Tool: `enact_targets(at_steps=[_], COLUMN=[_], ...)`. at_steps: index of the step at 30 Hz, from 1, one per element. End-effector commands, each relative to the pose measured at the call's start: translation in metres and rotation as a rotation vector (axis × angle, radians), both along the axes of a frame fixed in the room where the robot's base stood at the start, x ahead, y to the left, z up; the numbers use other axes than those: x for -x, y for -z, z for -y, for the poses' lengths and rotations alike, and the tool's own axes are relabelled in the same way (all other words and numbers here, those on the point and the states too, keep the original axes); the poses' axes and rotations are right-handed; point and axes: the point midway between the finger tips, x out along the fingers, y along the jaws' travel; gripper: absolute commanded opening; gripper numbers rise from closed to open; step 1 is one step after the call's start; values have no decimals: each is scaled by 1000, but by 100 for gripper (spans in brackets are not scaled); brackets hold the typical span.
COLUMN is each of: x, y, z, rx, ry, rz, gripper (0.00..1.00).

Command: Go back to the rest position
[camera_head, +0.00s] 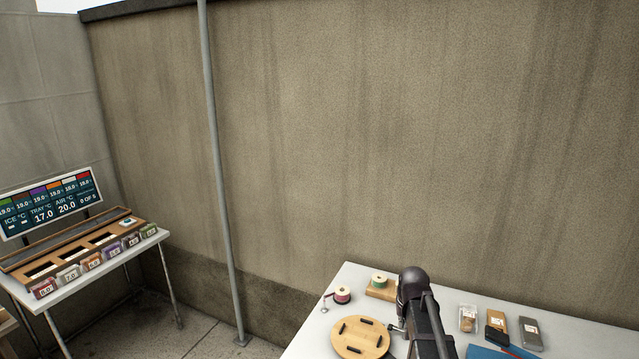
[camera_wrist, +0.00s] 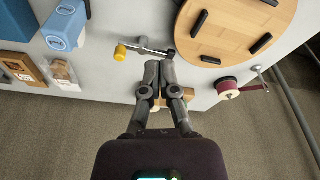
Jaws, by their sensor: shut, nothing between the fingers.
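My gripper (camera_wrist: 159,68) shows in the wrist view with its two dark grey fingers together and nothing between them. Its fingertips appear over the white table (camera_wrist: 110,80), near the table's edge, beside a metal rod with a yellow knob (camera_wrist: 120,53). I cannot tell its exact height. In the head view my dark arm rises over the table, right of the round wooden board, and the fingertips cannot be made out.
The round wooden board (camera_head: 361,338) carries black bars. Near it are a red spool with a crank (camera_head: 342,295) and a green spool (camera_head: 379,281). Packages (camera_head: 467,318) lie right. A rack (camera_head: 75,247) and display (camera_head: 50,205) stand on the left table; a pole (camera_head: 222,180) stands between tables.

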Motion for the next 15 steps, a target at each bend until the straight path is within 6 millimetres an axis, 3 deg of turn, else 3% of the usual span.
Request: enact_targets(at_steps=[1, 6, 10, 15], x=[31, 101, 140, 163], y=[1, 3, 4, 4], z=[-18, -60, -80, -91], rx=[-3, -11, -14, -15], ry=[-22, -85, -120, -143], rz=[-26, -115, -167, -201], gripper=[0, 0, 0, 0])
